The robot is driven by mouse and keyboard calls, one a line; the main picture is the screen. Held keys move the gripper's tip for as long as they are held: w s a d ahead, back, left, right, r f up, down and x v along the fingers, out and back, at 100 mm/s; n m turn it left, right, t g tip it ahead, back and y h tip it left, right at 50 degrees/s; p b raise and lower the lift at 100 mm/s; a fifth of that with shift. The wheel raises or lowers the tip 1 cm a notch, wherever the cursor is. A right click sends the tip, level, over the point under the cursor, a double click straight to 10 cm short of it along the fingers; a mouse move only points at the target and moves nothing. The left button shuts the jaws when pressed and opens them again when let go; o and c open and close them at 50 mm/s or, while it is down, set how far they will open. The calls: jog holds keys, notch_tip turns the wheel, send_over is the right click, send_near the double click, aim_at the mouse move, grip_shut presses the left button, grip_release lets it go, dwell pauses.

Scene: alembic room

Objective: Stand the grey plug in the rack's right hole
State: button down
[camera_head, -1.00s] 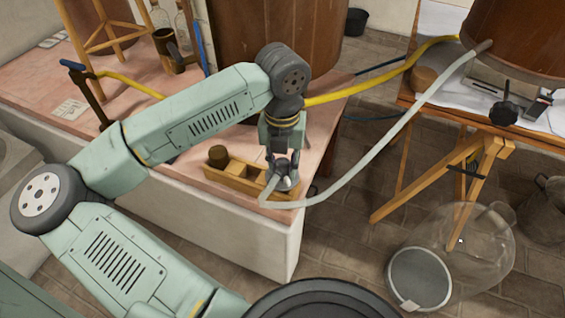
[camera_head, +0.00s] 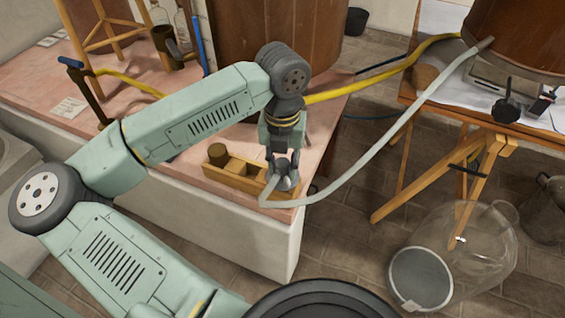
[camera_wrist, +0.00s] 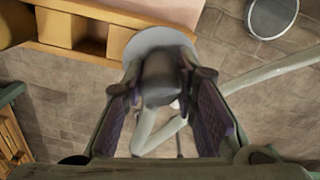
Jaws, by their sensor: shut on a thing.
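The grey plug (camera_head: 286,184) is a rounded grey piece with a wide pale flange, at the right end of the wooden rack (camera_head: 232,181). My gripper (camera_head: 283,168) points down and is shut on the plug. In the wrist view, the plug's dark body (camera_wrist: 162,78) sits between the two fingers, and the wide grey disc shows beyond it. The rack (camera_wrist: 75,50) shows at upper left there, with open square compartments. The plug and gripper cover the rack's right end, so I cannot tell whether the plug is seated in the right hole. A brown plug (camera_head: 218,153) stands in the left hole.
A grey hose (camera_head: 390,137) runs from the right-hand barrel down close beside the plug. A yellow hose (camera_head: 385,78) passes behind my wrist. The rack is near the pink tabletop's (camera_head: 115,110) front right corner. A glass vessel (camera_head: 470,240) lies on the floor.

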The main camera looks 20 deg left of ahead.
jog(key=shift+f+b, duration=1.3)
jog(key=shift+b, duration=0.95)
dwell(3.2)
jog(key=c, duration=1.2)
grip_release()
jog(key=shift+r, duration=0.1)
jog(key=shift+r+p, duration=1.55)
jog(key=shift+r, duration=1.9)
